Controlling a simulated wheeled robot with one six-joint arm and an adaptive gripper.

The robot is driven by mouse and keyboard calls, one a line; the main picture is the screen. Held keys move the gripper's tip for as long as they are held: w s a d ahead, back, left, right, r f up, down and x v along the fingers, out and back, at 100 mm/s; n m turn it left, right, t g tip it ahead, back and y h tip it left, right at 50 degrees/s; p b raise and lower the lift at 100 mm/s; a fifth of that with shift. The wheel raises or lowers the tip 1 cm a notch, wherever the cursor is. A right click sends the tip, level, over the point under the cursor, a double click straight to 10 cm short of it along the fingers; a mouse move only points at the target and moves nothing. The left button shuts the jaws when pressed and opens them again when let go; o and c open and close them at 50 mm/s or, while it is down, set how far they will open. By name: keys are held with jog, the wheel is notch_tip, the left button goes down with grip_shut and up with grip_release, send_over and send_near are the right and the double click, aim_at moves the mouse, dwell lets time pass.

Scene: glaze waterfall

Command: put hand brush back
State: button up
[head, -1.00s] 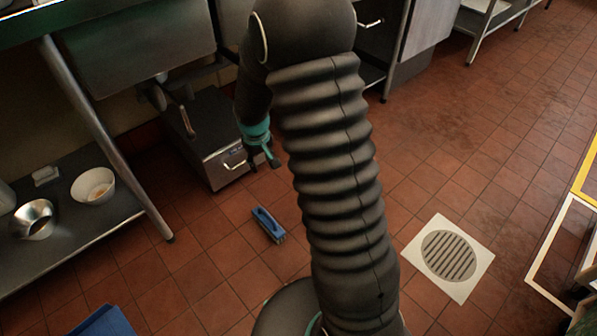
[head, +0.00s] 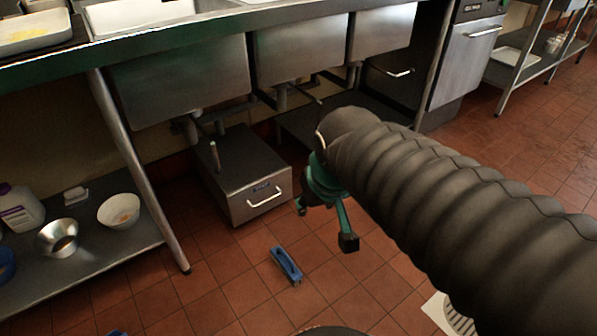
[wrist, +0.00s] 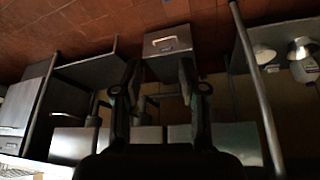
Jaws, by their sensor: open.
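The hand brush (head: 287,265) has a blue back and lies on the red tile floor in the head view, in front of the metal box under the sinks. My gripper (head: 324,225) is open and empty, held above and to the right of the brush in that picture, apart from it. In the wrist view my gripper (wrist: 158,78) shows its two dark fingers spread, with nothing between them. I do not see the brush in the wrist view.
A steel box with a handle (head: 245,178) stands under the sinks (head: 180,80). A low shelf (head: 110,248) at left holds a white bowl (head: 119,210), a metal bowl (head: 59,238) and a bottle (head: 20,208). A floor drain (head: 452,312) lies at lower right. Floor around the brush is clear.

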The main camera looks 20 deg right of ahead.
jog(key=shift+t, duration=0.3)
jog(key=s, duration=0.5)
jog(key=shift+a+r, duration=0.15)
jog(key=shift+r, duration=0.25)
